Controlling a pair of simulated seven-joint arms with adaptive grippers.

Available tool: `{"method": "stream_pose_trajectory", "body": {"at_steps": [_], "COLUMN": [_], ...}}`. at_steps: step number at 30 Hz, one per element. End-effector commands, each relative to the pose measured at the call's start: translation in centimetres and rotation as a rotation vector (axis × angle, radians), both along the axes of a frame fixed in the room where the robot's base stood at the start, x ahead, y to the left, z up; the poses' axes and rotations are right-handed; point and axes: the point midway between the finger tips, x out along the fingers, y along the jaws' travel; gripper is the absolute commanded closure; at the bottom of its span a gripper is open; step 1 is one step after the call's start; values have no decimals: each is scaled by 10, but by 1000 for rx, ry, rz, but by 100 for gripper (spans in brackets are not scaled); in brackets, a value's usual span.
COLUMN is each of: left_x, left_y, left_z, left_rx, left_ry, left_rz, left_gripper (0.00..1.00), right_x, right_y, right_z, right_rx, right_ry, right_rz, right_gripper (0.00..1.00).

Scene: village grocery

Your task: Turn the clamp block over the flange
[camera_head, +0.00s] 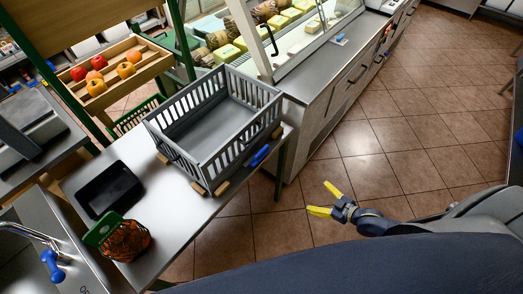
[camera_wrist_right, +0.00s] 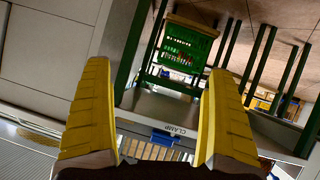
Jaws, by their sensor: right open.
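A blue block (camera_head: 260,156), likely the clamp block, lies along the right side of a grey slatted crate (camera_head: 205,160), low near the table edge. In the right wrist view a blue piece (camera_wrist_right: 162,138) shows beside a "CLAMP" label (camera_wrist_right: 177,128), low between the fingers. Which part is the flange I cannot tell. My right gripper (camera_head: 321,198) has yellow fingers, is open and empty, and hangs over the floor to the right of the table, apart from the block. Its spread fingers (camera_wrist_right: 158,70) fill both sides of the wrist view. My left gripper is not seen.
The crate stands on a grey table (camera_head: 165,225). Tan blocks (camera_head: 222,188) sit around its base. A black tray (camera_head: 108,188) and a netted orange bag (camera_head: 125,241) lie at the left. A cheese counter (camera_head: 310,95) stands behind. The tiled floor (camera_head: 400,135) at right is clear.

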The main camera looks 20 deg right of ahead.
Motion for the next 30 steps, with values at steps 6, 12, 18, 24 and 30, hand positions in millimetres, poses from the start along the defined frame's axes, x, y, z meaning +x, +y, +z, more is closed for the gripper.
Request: {"method": "stream_pose_trajectory", "body": {"at_steps": [6, 12, 18, 24, 30], "left_x": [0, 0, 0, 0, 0], "left_y": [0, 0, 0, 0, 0], "left_z": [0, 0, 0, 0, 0], "left_rx": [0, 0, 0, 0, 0], "left_ry": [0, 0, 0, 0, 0], "left_rz": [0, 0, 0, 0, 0], "left_gripper": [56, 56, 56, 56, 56], "right_x": [12, 13, 21, 40, 71], "right_y": [71, 107, 106, 119, 140], "right_z": [123, 195, 206, 205, 206], "right_rx": [264, 462, 485, 480, 479], "right_ry": [-179, -290, -331, -333, -334], "right_rz": [106, 103, 85, 87, 88], "right_gripper": [9, 9, 9, 9, 9]}}
